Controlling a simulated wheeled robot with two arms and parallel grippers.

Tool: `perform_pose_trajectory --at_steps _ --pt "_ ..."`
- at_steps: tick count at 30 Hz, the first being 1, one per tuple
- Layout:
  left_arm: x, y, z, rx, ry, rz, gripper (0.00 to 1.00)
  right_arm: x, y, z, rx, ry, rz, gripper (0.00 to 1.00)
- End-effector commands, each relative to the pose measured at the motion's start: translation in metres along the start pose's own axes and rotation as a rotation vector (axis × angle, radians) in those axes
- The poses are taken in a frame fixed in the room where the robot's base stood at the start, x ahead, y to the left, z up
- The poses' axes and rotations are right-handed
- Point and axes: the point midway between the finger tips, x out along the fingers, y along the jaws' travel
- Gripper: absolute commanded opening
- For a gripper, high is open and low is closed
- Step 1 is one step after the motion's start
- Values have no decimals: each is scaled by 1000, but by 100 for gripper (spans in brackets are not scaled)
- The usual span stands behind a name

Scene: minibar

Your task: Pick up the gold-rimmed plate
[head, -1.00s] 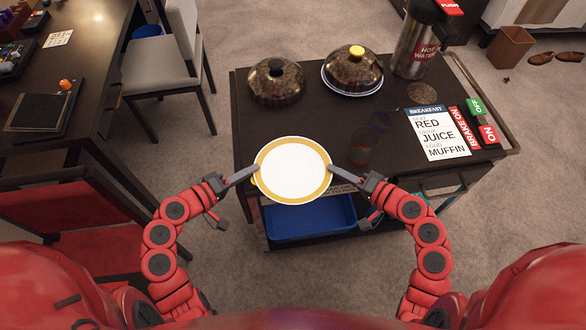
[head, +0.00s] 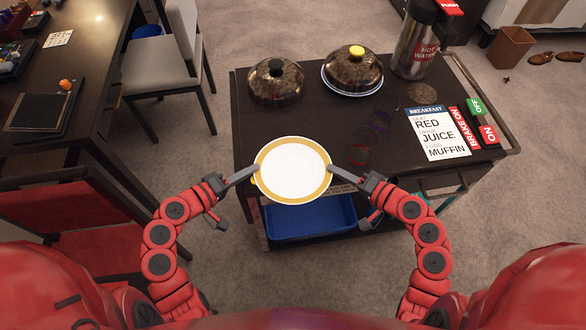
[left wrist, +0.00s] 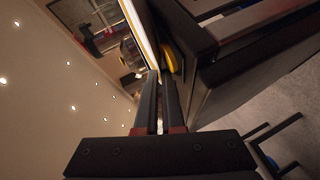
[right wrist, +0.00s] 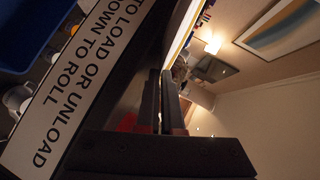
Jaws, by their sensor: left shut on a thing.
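The gold-rimmed plate (head: 292,170) is white with a wide gold band and shows face-up in the head view, over the front edge of the dark cart. My left gripper (head: 254,174) is shut on its left rim. My right gripper (head: 332,173) is at its right rim, fingers close together on the edge. The plate shows edge-on as a bright strip in the left wrist view (left wrist: 140,30) and in the right wrist view (right wrist: 186,28). The gap between plate and cart top is hard to judge.
The cart (head: 320,115) carries two domed covers (head: 276,82) (head: 352,68), a hot water flask (head: 415,45), faint clear glasses and a breakfast card (head: 438,132). A blue bin (head: 310,218) sits below the plate. A chair (head: 165,60) and desk stand left.

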Motion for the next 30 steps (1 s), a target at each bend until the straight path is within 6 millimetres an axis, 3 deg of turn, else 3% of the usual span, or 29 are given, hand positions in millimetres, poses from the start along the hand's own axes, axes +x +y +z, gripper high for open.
perform_pose_trajectory --at_steps 10,22,30 --pt "-2 4 -2 1 3 -1 0 -2 -4 -2 0 3 2 0" --pt "-13 44 -14 1 4 -1 0 -14 -43 -15 0 4 2 0" --pt "-14 46 -15 1 4 -2 0 -15 -45 -16 0 4 2 0"
